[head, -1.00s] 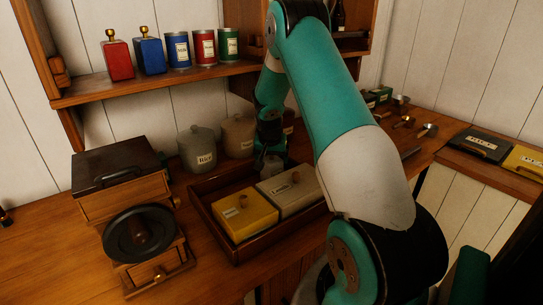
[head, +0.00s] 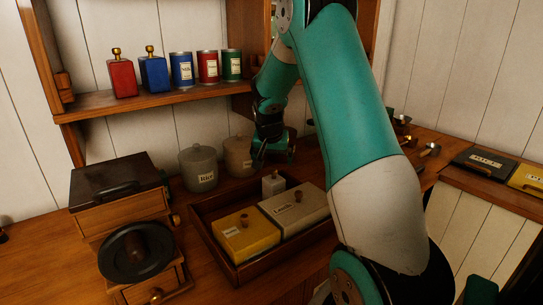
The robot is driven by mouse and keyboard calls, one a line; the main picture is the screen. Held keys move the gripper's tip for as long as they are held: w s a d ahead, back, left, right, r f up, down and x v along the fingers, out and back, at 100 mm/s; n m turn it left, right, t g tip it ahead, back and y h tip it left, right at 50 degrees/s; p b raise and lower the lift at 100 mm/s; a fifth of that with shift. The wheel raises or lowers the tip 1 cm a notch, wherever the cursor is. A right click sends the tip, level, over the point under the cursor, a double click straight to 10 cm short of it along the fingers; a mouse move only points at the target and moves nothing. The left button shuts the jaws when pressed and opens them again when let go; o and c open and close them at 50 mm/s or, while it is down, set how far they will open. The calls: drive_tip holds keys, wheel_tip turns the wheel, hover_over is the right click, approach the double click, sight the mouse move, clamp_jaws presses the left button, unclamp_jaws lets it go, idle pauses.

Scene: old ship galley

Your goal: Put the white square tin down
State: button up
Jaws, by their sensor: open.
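The white square tin (head: 273,185) stands upright in the back part of the wooden tray (head: 224,258), just behind a cream lidded box (head: 297,208). The cream box hides its lower part. My gripper (head: 262,163) is open and empty, above and slightly left of the tin and apart from it. Its fingertips are small and dark in this view.
A yellow lidded box (head: 245,236) fills the tray's front left. A grey Rice canister (head: 198,168) and a beige canister (head: 238,157) stand behind the tray. A coffee grinder (head: 136,253) stands left. A shelf (head: 120,104) with several tins hangs above.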

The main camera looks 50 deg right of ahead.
drive_tip(key=shift+v, duration=1.5)
